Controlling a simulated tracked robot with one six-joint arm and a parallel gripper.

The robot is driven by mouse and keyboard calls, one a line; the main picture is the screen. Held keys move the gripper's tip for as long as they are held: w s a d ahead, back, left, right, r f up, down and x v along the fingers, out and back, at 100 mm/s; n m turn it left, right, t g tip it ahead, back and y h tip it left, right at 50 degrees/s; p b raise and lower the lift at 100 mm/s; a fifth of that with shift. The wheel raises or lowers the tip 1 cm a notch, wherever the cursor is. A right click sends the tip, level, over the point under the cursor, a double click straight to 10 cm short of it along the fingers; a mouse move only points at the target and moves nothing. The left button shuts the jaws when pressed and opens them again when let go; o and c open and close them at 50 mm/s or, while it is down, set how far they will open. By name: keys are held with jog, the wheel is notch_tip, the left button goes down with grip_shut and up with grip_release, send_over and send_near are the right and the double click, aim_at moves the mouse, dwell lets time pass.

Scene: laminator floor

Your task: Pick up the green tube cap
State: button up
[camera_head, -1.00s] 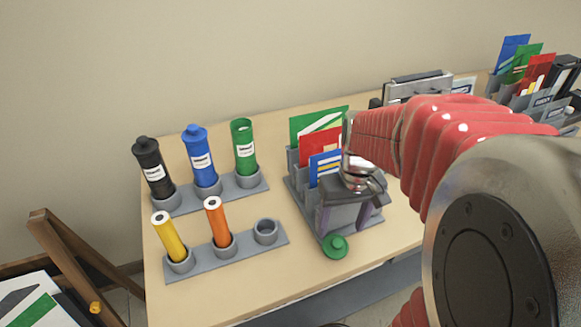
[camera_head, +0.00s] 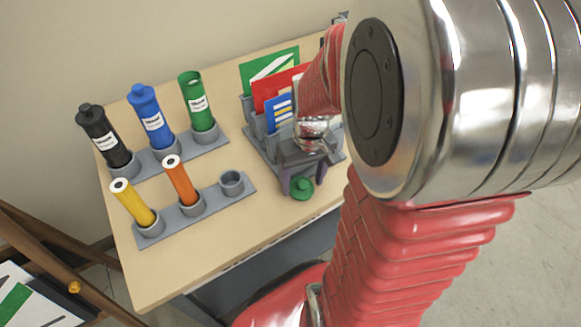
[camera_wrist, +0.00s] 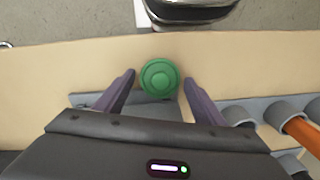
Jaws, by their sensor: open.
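The green tube cap (camera_head: 301,188) lies near the table's front edge, just in front of the grey folder rack. In the wrist view the round green cap (camera_wrist: 160,77) sits between the tips of my two fingers, with a gap on each side. My gripper (camera_head: 302,180) is open above the table, over and around the cap, its fingers pointing down. The green tube (camera_head: 197,102) stands without a cap in the back holder, beside the capped blue tube (camera_head: 151,117) and the capped black tube (camera_head: 103,136).
A front holder (camera_head: 166,219) carries a yellow tube (camera_head: 133,203) and an orange tube (camera_head: 183,181), with one empty socket (camera_head: 231,180). The folder rack (camera_head: 257,142) with coloured folders stands close behind the cap. The table's front edge (camera_head: 240,248) is near.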

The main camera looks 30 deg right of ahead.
aim_at(303, 183)
jog(key=shift+f, duration=0.65)
jog(key=shift+c, duration=0.5)
jog(key=c, duration=0.7)
notch_tip(303, 183, up, 18)
